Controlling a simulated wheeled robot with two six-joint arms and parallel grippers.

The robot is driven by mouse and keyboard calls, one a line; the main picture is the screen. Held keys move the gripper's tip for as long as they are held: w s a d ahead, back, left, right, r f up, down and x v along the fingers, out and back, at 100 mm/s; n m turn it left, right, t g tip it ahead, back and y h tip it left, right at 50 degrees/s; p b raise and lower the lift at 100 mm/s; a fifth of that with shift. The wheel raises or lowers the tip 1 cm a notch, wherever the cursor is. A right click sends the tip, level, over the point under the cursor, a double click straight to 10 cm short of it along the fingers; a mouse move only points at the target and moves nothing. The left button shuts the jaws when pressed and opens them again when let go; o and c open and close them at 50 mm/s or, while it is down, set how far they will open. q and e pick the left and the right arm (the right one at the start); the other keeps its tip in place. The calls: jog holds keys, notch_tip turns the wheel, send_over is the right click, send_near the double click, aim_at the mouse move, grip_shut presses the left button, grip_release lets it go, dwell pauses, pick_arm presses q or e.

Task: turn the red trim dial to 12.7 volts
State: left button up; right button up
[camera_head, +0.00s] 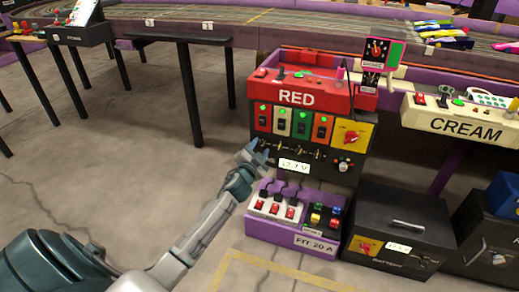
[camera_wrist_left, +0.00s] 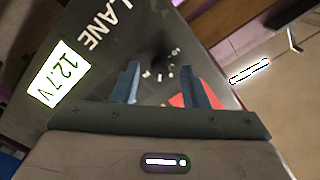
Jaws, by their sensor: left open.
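The RED power unit (camera_head: 314,150) is a black-fronted box with a red top. Its white display (camera_head: 294,166) is small in the head view; in the wrist view the display (camera_wrist_left: 59,75) reads 12.7V. My left gripper (camera_head: 258,153) is at the left of the unit's front, left of the display. In the wrist view its blue fingers (camera_wrist_left: 162,84) are apart, with nothing held between them. Beyond the fingertips is a small dark knob with white marks (camera_wrist_left: 168,62), likely the trim dial; its pointer is unclear. In the head view the gripper seems to cover it. My right gripper is out of view.
A purple box with red switches (camera_head: 290,208) stands below the unit's front. A black box with a handle (camera_head: 400,235) stands to its right. The CREAM unit (camera_head: 460,120) is farther right. Open concrete floor (camera_head: 130,170) lies to the left.

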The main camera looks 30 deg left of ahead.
pick_arm(q)
jog(key=v, duration=1)
jog(key=shift+s+p, duration=0.3)
jog(key=shift+p, duration=0.05)
